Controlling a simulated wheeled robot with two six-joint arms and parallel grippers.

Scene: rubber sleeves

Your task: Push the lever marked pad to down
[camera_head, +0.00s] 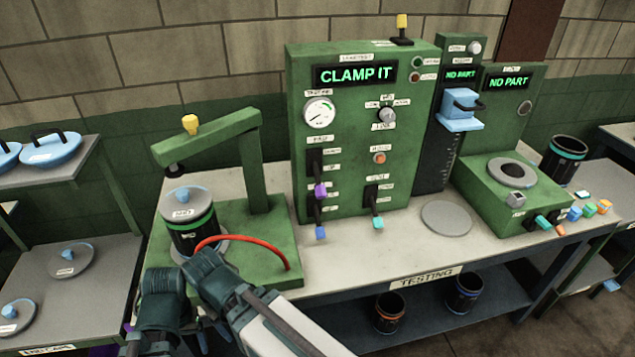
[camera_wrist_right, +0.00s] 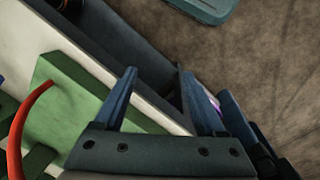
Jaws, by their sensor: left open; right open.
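The green test panel (camera_head: 345,190) with the lit sign "CLAMP IT" carries several levers, but their small labels are too blurred to tell which is marked pad. A purple-tipped lever (camera_head: 320,190) and a blue-tipped lever (camera_head: 320,231) sit in dark slots at its left, and a teal-tipped lever (camera_head: 377,222) hangs at its right. My left gripper (camera_head: 164,283) is open at the table's front left, away from the levers. My right gripper (camera_head: 200,264) is beside it, near the green clamp base; its two fingers are apart and empty in the right wrist view (camera_wrist_right: 160,98).
A dark canister (camera_head: 194,232) stands under the green clamp arm (camera_head: 200,140). A red hose (camera_head: 250,240) arches in front of it. A grey disc (camera_head: 447,217) lies right of the panel. A green station (camera_head: 505,190) with small coloured levers stands at the right.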

